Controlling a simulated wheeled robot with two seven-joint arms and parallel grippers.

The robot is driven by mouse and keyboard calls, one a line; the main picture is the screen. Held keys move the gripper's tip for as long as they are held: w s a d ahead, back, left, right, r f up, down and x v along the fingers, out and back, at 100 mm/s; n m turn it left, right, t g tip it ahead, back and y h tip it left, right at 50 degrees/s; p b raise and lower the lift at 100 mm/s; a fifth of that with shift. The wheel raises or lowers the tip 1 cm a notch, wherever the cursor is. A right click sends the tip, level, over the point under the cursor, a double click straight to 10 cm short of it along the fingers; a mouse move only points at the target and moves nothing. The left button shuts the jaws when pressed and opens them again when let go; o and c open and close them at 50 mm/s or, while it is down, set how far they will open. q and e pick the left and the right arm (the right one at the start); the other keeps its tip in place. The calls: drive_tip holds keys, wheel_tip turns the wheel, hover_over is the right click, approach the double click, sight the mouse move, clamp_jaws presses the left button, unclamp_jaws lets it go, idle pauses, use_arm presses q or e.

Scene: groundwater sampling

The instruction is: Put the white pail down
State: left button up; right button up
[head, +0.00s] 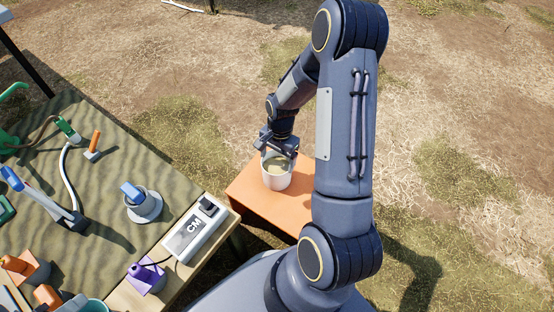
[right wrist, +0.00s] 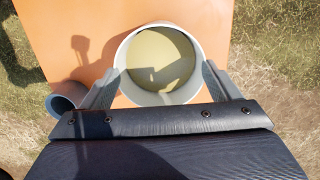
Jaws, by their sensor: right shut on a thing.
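The white pail (head: 275,179) is upright at the orange table in the head view, with murky yellowish liquid inside. It also shows from above in the right wrist view (right wrist: 121,58). My right gripper (head: 277,148) is shut on the pail, with its two fingers on either side of the pail's wall. The pail is over the orange table top (head: 246,188); I cannot tell whether its base touches the surface. My left gripper is not in view.
A grey cylindrical thing (right wrist: 66,98) is at the table's edge in the right wrist view. Dry grassy ground surrounds both.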

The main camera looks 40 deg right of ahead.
drive_tip(key=o, duration=1.7)
wheel_tip(320, 180, up, 12)
drive_tip(key=d+p, duration=0.1)
drive_tip(key=p, duration=0.4)
drive_tip(key=s+a+r+n+t+y, duration=0.1)
drive_tip(key=s+a+r+n, duration=0.15)
drive_tip(key=r, duration=0.35)
drive_tip(key=s+a+r+n+t, duration=0.2)
drive_tip(key=a+r, duration=0.2)
drive_tip(key=r, duration=0.3)
drive_tip(key=s+a+r+n+t, duration=0.1)
drive_tip(key=s+a+n, duration=0.1)
drive_tip(key=s, duration=0.2)
drive_tip(key=s+a+r+n+t+y, duration=0.1)
drive_tip(key=s+a+r+n, duration=0.1)
drive_tip(key=s+a+n, duration=0.1)
drive_tip(key=s+a+r+n+t, duration=0.1)
drive_tip(key=s+a+r+n, duration=0.1)
drive_tip(key=s+n, duration=0.1)
drive_tip(key=shift+s+a+r, duration=0.1)
drive_tip(key=shift+s+a, duration=0.1)
drive_tip(key=shift+s, duration=0.25)
drive_tip(key=shift+s+a+r, duration=0.1)
drive_tip(key=shift+s+a, duration=0.1)
drive_tip(key=shift+s, duration=0.2)
